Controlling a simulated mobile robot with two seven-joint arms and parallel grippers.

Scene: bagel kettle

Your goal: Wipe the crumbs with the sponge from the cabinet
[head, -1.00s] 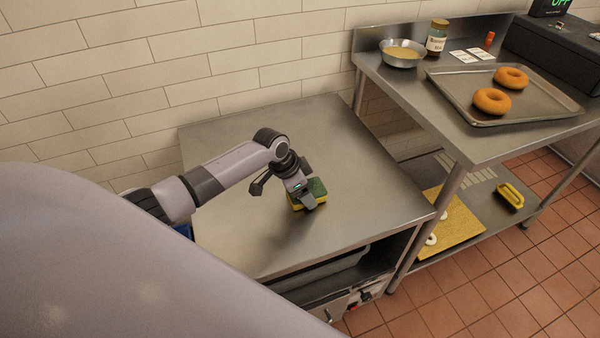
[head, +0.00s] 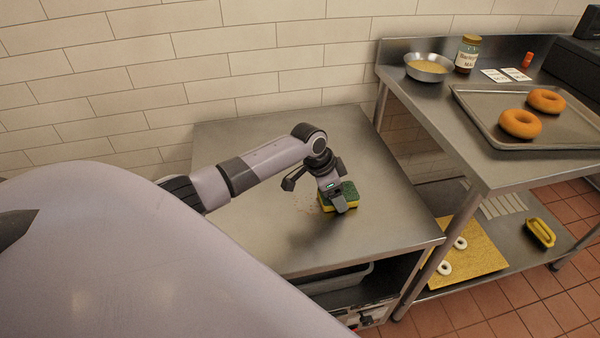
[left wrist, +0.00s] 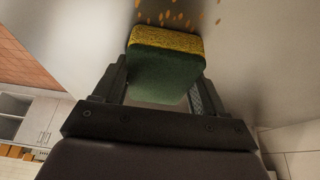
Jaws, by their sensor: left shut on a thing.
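My left gripper (head: 338,197) is shut on a sponge with a green top and yellow underside (head: 350,194). It holds the sponge at the top of the steel counter (head: 270,235); I cannot tell whether the sponge touches the surface. In the left wrist view the sponge (left wrist: 165,70) sits between the two fingers. Orange-brown crumbs (left wrist: 170,18) lie just beyond its yellow side. In the head view the crumbs (head: 306,205) show faintly to the left of the sponge. My right gripper is not in view.
A higher steel table at right holds a tray (head: 480,125) with two bagels (head: 520,124), a bowl (head: 428,67) and a jar (head: 467,54). Its lower shelf holds a board (head: 470,265) with white rings and a yellow-handled item (head: 540,232). A tiled wall stands behind the counter.

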